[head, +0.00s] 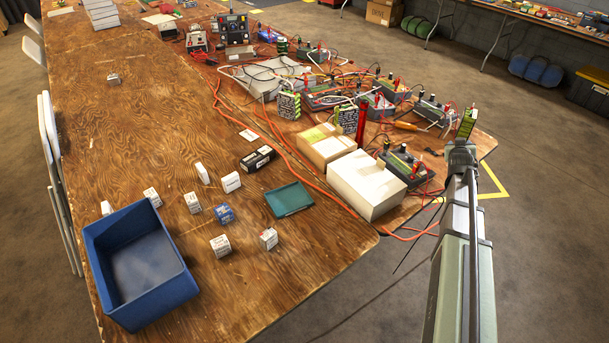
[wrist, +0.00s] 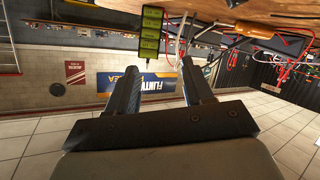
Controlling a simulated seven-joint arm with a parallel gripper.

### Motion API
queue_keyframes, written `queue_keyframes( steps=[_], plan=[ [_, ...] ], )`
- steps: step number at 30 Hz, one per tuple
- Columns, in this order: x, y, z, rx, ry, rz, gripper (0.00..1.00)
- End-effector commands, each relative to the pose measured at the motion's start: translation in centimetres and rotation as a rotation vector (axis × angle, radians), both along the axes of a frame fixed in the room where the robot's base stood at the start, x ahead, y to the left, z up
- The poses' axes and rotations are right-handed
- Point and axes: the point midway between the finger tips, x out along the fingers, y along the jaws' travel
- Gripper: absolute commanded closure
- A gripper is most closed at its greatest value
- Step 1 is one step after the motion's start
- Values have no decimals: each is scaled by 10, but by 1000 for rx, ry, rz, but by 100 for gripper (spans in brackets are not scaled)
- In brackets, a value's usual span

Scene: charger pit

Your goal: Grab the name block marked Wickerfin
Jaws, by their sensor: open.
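Several small white blocks with printed faces stand on the wooden table in the head view. They include a block by the tray (head: 268,238), a front block (head: 220,245), a middle block (head: 192,202), a left block (head: 152,196), a back block (head: 231,181) and a tilted block (head: 203,172). Another stands alone far back (head: 113,78). Their lettering is too small to read, so I cannot tell which is Wickerfin. My gripper (wrist: 160,66) is open and empty in the wrist view. It is off the table's right side, far from the blocks.
A blue bin (head: 182,287) stands at the front left, beside a blue-and-white box (head: 223,213), a green tray (head: 289,199) and a black box (head: 258,157). Cartons, orange cables and electrical devices crowd the right side. Bare table lies behind the blocks.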

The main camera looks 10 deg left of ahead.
Motion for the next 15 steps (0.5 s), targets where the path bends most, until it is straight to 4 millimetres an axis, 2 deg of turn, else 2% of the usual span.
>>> queue_keyframes(
  steps=[1, 6, 9, 15],
  plan=[
    [12, 22, 21, -12, -34, 32, 49],
    [44, 101, 98, -52, -162, 144, 49],
    [53, 137, 132, -66, -221, 191, 49],
    [61, 190, 181, -82, -305, 259, 49]
  ],
)
